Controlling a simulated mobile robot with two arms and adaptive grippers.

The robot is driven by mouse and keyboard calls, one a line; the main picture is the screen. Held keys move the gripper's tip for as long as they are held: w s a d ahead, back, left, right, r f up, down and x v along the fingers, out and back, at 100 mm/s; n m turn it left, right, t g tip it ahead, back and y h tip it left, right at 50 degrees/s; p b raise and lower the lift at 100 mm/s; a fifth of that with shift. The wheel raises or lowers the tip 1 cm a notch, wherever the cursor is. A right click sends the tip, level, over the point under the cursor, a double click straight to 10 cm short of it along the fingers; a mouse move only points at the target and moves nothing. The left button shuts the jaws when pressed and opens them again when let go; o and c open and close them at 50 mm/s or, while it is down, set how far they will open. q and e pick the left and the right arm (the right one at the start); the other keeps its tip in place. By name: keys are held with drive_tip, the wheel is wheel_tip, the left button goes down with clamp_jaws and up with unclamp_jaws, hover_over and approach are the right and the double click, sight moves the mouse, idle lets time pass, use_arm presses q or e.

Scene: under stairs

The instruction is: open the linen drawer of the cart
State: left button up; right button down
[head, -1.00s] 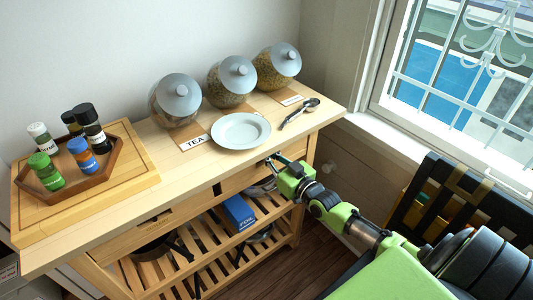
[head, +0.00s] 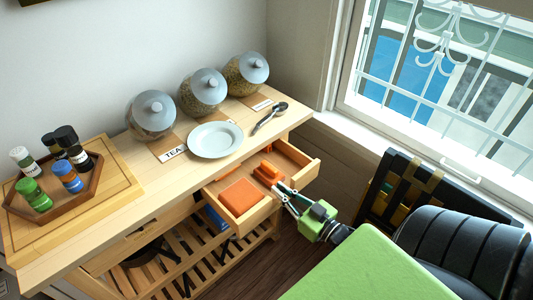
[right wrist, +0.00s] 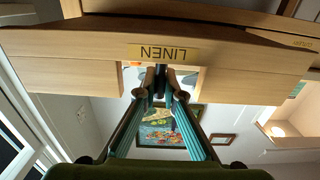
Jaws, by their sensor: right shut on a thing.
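The linen drawer (head: 258,214) of the wooden cart (head: 150,205) is pulled out well past the cart's front. In it lie a folded orange cloth (head: 242,196) and smaller orange things (head: 268,173). In the right wrist view the drawer front (right wrist: 85,52) carries a "LINEN" label (right wrist: 162,52), seen upside down. My right gripper (head: 282,189) is at the middle of the drawer front, shut on its handle. Its fingertips also show in the right wrist view (right wrist: 161,75), just by the label; they partly hide the handle. My left gripper is not in view.
A slatted shelf (head: 195,265) lies below. A window (head: 440,75) and a dark rack (head: 405,195) stand to the right.

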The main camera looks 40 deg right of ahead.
drive_tip(key=shift+s+d+p, duration=0.2)
drive_tip(key=shift+s+p, duration=0.4)
drive_tip(key=shift+s, duration=2)
drive_tip(key=c, duration=2.1)
unclamp_jaws()
drive_tip(key=shift+c, duration=0.2)
drive_tip(key=s+d, duration=0.1)
drive_tip(key=s, duration=1.1)
